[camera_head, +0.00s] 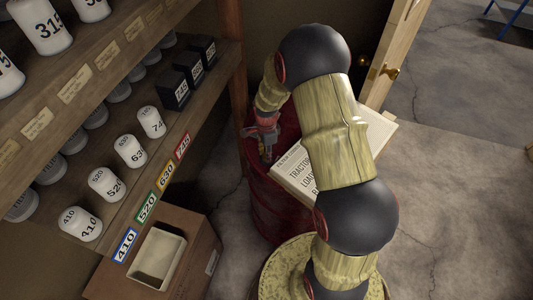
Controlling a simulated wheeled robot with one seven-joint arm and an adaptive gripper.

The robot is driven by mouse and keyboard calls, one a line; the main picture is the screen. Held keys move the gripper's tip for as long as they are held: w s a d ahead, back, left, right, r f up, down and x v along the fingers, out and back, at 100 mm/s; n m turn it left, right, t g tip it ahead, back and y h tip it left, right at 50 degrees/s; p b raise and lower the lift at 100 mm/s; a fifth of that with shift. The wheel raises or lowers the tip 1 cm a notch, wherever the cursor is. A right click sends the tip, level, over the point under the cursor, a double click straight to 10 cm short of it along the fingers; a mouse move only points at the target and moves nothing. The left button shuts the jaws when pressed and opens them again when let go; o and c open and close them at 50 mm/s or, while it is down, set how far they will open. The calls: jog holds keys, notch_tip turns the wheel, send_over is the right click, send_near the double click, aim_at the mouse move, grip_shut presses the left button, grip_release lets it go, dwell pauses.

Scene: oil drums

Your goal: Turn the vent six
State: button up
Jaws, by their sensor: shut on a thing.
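A dark red oil drum (272,205) stands on the floor in the middle, beside the shelf. My gripper (266,150) is over the drum's top near its left side, pointing down. It is shut on a small fitting at the drum top, which seems to be the vent. The fitting is mostly hidden by the fingers, and its turn angle and any number on it cannot be read. My arm comes from the lower right, and covers part of the view right of the drum.
A shelf (75,110) at left holds white numbered canisters (132,151) and black numbered boxes (175,90). A wooden box (205,262) with a pale tray (158,256) is below. A board with printed text (294,172) lies at the drum's right. Floor at right is clear.

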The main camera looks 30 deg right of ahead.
jog(key=o, duration=1.2)
jog(key=shift+c, duration=0.2)
jog(key=shift+r, duration=0.1)
notch_tip(320, 180, up, 12)
